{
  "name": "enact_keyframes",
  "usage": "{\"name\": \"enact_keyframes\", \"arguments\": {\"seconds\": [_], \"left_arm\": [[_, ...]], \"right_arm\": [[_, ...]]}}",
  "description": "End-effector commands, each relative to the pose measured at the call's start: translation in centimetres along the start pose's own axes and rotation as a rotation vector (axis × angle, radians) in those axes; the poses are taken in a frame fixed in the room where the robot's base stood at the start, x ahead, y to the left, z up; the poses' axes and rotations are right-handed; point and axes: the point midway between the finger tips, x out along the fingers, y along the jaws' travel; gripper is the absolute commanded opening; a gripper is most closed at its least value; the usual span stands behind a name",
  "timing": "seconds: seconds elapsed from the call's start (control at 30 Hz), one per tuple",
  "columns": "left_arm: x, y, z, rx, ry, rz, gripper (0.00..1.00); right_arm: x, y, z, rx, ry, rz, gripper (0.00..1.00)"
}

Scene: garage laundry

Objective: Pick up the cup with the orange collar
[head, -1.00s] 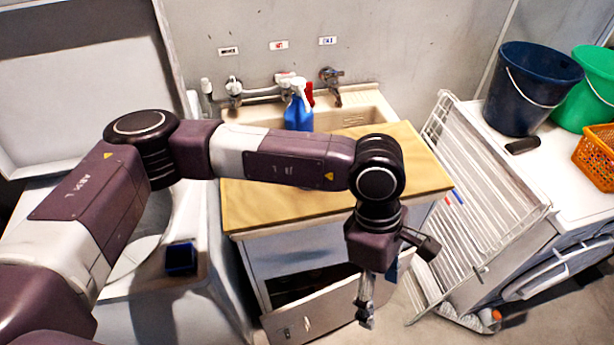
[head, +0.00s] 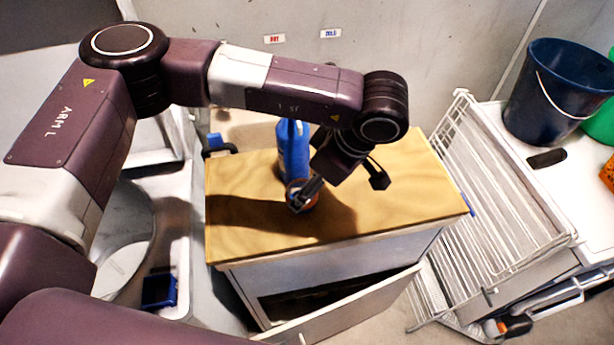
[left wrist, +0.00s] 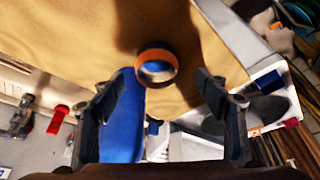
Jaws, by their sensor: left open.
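The cup with the orange collar (left wrist: 156,67) stands on the wooden cabinet top, seen from above in the left wrist view as an orange ring with a pale and blue inside. In the head view the cup (head: 312,202) is partly hidden by my left gripper (head: 299,197). In the left wrist view my left gripper (left wrist: 155,90) is open and empty, its two fingers spread left and right, with the cup showing between and beyond the tips. I cannot tell whether they touch it. My right gripper is not in view.
A blue bottle (head: 293,148) stands close behind the cup; it also shows in the left wrist view (left wrist: 122,118) near the left finger. The wooden top (head: 400,205) is clear to the right. A white drying rack (head: 495,190) and a dark blue bucket (head: 555,90) are right.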

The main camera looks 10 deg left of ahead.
Motion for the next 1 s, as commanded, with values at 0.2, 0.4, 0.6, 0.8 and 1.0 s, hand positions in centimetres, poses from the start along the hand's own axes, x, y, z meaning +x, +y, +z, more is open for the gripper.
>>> {"name": "enact_keyframes", "arguments": {"seconds": [0.2, 0.4, 0.6, 0.8, 1.0], "left_arm": [[1.3, -0.1, 0.0, 0.000, -0.002, -0.004, 0.68], [3.2, 0.0, 0.0, 0.000, -0.002, -0.004, 0.68], [6.1, 0.1, 0.1, 0.000, -0.002, -0.004, 0.68], [7.8, 0.1, 0.2, 0.000, -0.002, -0.001, 0.68], [7.9, 0.1, 0.2, 0.000, -0.002, -0.001, 0.67]], "right_arm": [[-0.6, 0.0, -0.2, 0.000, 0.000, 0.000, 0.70], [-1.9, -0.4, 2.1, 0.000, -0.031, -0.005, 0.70], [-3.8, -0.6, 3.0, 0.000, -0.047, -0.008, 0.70], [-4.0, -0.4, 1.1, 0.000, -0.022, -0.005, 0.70], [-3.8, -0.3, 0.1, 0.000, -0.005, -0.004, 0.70]]}}
